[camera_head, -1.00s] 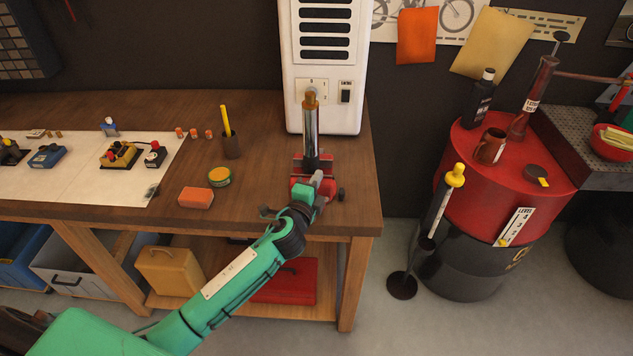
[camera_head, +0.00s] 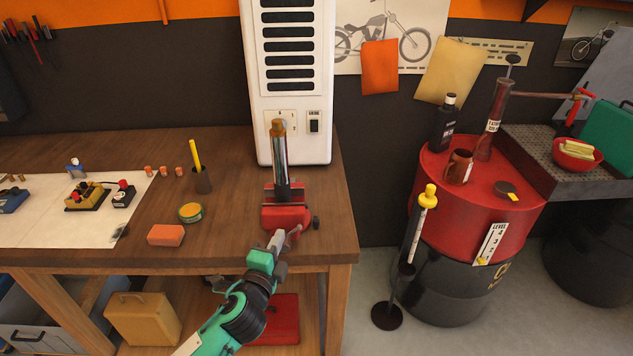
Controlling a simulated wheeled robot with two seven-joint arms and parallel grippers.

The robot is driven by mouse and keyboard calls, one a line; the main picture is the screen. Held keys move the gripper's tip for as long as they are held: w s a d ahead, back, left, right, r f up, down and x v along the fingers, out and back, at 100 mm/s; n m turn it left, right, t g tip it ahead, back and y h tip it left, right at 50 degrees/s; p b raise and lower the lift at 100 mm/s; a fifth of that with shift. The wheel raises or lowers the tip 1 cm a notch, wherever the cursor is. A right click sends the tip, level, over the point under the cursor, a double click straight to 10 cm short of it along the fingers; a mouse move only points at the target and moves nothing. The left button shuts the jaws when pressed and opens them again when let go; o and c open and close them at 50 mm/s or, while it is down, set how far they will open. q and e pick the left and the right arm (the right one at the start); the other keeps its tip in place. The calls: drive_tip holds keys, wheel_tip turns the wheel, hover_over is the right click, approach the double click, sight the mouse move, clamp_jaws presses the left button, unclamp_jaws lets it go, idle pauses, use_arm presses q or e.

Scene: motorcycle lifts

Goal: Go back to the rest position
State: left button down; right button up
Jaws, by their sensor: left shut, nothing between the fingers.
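My left gripper (camera_head: 276,240) is shut and empty at the end of my green left arm, which comes in from the bottom. Its tip is in front of the red vise (camera_head: 287,217) at the right end of the wooden workbench (camera_head: 228,235). I cannot tell whether the tip touches the vise. A metal cylinder with a copper-coloured top (camera_head: 280,160) stands upright at the vise. My right gripper is not in view.
An orange block (camera_head: 166,235), a green-yellow tin (camera_head: 190,212) and a dark pen cup (camera_head: 203,180) are on the bench. A white cabinet (camera_head: 292,90) stands behind. A red-topped drum (camera_head: 480,215) and a yellow-topped stand (camera_head: 411,240) are at right. Floor shows between bench and drum.

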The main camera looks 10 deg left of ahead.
use_arm(q)
drive_tip(key=s+a+f+n+g+y, duration=0.35)
drive_tip(key=s+f+n+g, duration=0.6)
drive_tip(key=s, duration=0.45)
drive_tip(key=s+d+f+n+g+h, duration=0.1)
drive_tip(key=s+f+n+g+h, duration=0.15)
drive_tip(key=s, duration=0.55)
drive_tip(key=s+d+f+n+g+h, duration=0.1)
drive_tip(key=s+f+n+g, duration=0.2)
drive_tip(key=s, duration=0.5)
wheel_tip(320, 180, down, 28)
drive_tip(key=n, duration=0.1)
drive_tip(key=s+a+f+g, duration=0.2)
drive_tip(key=s+a+f, duration=0.1)
drive_tip(key=s+f, duration=1.6)
wheel_tip(320, 180, down, 3)
drive_tip(key=shift+s+a+r, duration=0.1)
drive_tip(key=shift+s+a, duration=0.05)
drive_tip(key=c, duration=2.2)
unclamp_jaws()
